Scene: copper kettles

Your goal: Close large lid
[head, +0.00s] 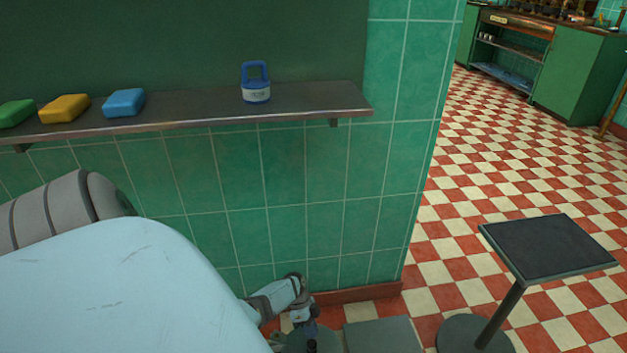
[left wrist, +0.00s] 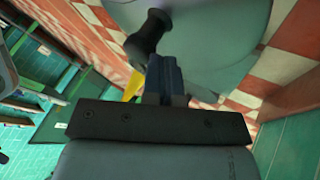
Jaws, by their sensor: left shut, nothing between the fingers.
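In the left wrist view, a smooth grey-green rounded surface (left wrist: 205,35) fills the top, with a black knob-like handle (left wrist: 147,36) in front of it. I cannot tell whether this is the large lid, or whether it is open or closed. My left gripper (left wrist: 166,72) is shut and empty, its blue fingers right by the black handle; I cannot tell whether they touch. In the head view, my left gripper (head: 308,322) is small, low at the bottom edge, above a dark grey-green round shape (head: 318,343) that the frame cuts off. My right gripper is not in view.
A wall shelf (head: 200,116) holds green (head: 16,113), yellow (head: 64,108) and blue (head: 124,102) blocks and a blue-handled weight (head: 256,84). A dark-topped pedestal stand (head: 548,245) is at right. The checkered floor (head: 480,170) behind it is open; green cabinets (head: 575,75) stand far back.

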